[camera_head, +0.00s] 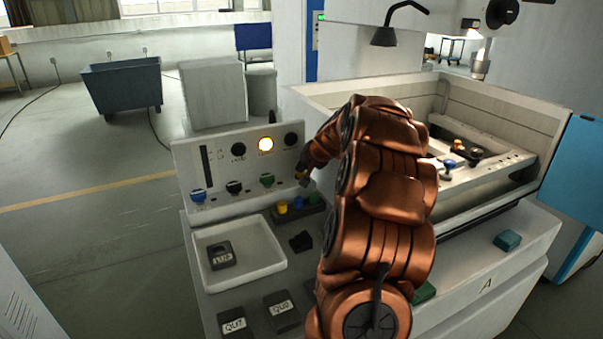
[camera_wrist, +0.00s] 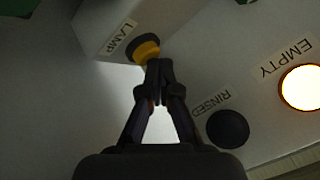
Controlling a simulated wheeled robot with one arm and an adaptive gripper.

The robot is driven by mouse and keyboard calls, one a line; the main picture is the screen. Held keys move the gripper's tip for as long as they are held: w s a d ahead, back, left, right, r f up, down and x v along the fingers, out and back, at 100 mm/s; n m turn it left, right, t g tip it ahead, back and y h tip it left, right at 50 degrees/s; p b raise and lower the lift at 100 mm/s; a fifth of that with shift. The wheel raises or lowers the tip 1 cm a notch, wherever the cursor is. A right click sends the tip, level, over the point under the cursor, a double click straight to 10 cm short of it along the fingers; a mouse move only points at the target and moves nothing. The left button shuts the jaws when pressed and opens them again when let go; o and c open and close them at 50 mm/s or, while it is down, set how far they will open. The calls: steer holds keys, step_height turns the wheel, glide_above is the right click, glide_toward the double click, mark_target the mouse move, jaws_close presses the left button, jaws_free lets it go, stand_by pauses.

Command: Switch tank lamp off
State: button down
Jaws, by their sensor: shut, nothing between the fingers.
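A yellow knob with a dark base (camera_wrist: 145,48) sits beside a LAMP label (camera_wrist: 118,37) in the wrist view. My gripper (camera_wrist: 159,66) is shut and empty, with its fingertips at the knob's near edge; I cannot tell whether they touch. In the head view my gripper (camera_head: 303,177) is at the right end of the pale control panel (camera_head: 222,165), and my arm hides part of that end. A dark lamp head (camera_head: 384,37) hangs on a bent arm over the open tank (camera_head: 495,107). I cannot tell whether it is lit.
Below are a small block with coloured pegs (camera_head: 298,206) and a white tray (camera_head: 274,254) holding a dark labelled piece.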

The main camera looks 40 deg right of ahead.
stand_by(0.4)
steer(key=shift+r, duration=0.55)
steer(key=shift+r+p, duration=1.55)
steer(key=shift+r, duration=1.4)
